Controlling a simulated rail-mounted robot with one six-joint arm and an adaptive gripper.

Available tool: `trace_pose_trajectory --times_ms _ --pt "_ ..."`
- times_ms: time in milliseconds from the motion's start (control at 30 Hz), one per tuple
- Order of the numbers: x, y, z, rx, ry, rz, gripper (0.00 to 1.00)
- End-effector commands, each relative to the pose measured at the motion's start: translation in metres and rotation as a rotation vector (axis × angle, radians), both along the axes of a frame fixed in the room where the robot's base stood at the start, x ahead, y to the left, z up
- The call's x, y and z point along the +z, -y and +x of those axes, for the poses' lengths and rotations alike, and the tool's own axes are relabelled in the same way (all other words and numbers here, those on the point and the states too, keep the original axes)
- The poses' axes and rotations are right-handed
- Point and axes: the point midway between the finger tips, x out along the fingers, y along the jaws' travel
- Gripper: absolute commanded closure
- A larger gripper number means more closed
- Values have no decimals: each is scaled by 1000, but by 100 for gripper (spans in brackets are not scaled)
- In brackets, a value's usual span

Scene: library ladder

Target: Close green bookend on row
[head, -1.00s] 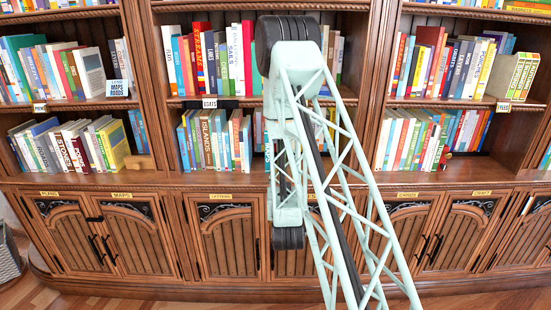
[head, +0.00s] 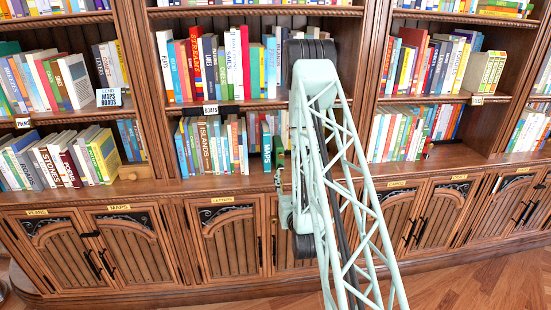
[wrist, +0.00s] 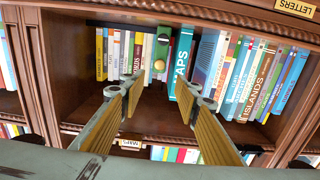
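The green bookend (wrist: 161,52), with a round yellow spot, stands upright in the lower shelf bay in the wrist view. A teal MAPS book (wrist: 184,62) stands right beside it. A row of books with ISLANDS (wrist: 258,88) leans to the right of MAPS, with a narrow gap between. In the head view the MAPS book (head: 267,150) and the bookend (head: 279,150) show just left of my arm. My gripper (wrist: 162,86) is open and empty, its yellow-padded fingers spread in front of the bookend and MAPS, apparently short of them. In the head view my gripper (head: 280,182) is partly hidden.
Several upright books (wrist: 125,55) stand left of the bookend in the wrist view. The bay has wooden side walls and a front shelf edge (wrist: 150,137). Bare shelf board shows in front of the books. Cabinets (head: 225,240) lie below.

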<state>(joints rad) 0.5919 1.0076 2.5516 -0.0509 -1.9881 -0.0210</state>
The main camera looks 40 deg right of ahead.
Motion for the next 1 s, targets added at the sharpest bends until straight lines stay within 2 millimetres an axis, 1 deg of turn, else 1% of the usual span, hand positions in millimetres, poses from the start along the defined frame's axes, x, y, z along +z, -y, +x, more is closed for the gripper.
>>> trace_pose_trajectory --times_ms 567,1000 --pt "0 1 0 0 0 0 70" --pt "-2 5 7 0 1 -1 70"
